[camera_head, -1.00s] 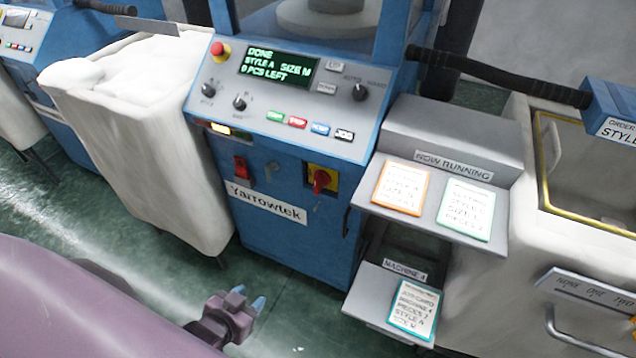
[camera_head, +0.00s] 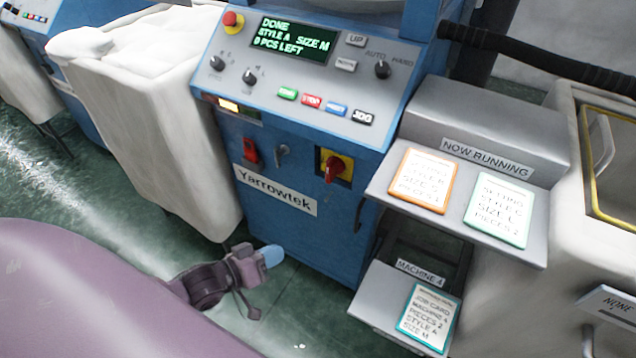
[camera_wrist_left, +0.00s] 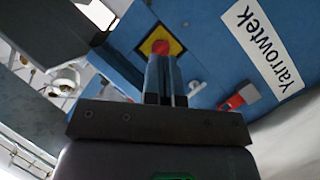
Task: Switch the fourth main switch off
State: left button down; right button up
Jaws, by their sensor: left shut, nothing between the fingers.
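The main switch (camera_head: 336,167) is a red rotary knob on a yellow plate, low on the blue front of the machine beside the "MACHINE 4" label (camera_head: 420,272). Its handle looks slanted; I cannot read its marked position. In the left wrist view the red knob (camera_wrist_left: 160,47) on its yellow plate shows just beyond the fingertips, partly covered by them. My left gripper (camera_head: 271,256) is shut and empty, below and left of the switch in the head view and apart from it. My right gripper is not in view.
The panel display (camera_head: 292,39) reads "DONE, STYLE A, SIZE M, 0 PCS LEFT". A red rocker switch (camera_head: 250,151) and a grey key-like part (camera_head: 283,153) sit left of the main switch. A grey card shelf (camera_head: 455,205) juts out at right. A white bin (camera_head: 150,120) stands at left.

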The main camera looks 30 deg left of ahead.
aim_at(332, 170)
pick_arm(q)
jog(key=w+a+r+n+g+h+b, duration=0.1)
jog(key=w+a+n+h+b, duration=0.5)
jog(key=w+a, duration=0.8)
jog(key=shift+w+n+h+b, duration=0.35)
jog(key=shift+w+b, duration=0.35)
jog(key=shift+b, duration=0.55)
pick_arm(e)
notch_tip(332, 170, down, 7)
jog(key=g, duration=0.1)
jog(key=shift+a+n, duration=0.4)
pick_arm(q)
jog(key=shift+d, duration=0.1)
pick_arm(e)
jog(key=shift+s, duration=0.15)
pick_arm(q)
jog(key=x, duration=0.4)
jog(key=s+d+b+x, duration=0.1)
jog(key=x, duration=0.3)
jog(key=s+d+x, duration=0.1)
jog(key=x, duration=0.3)
jog(key=shift+w+d+f+b, duration=0.1)
jog(key=shift+w+d+b, duration=0.1)
jog(key=shift+d+b, duration=0.15)
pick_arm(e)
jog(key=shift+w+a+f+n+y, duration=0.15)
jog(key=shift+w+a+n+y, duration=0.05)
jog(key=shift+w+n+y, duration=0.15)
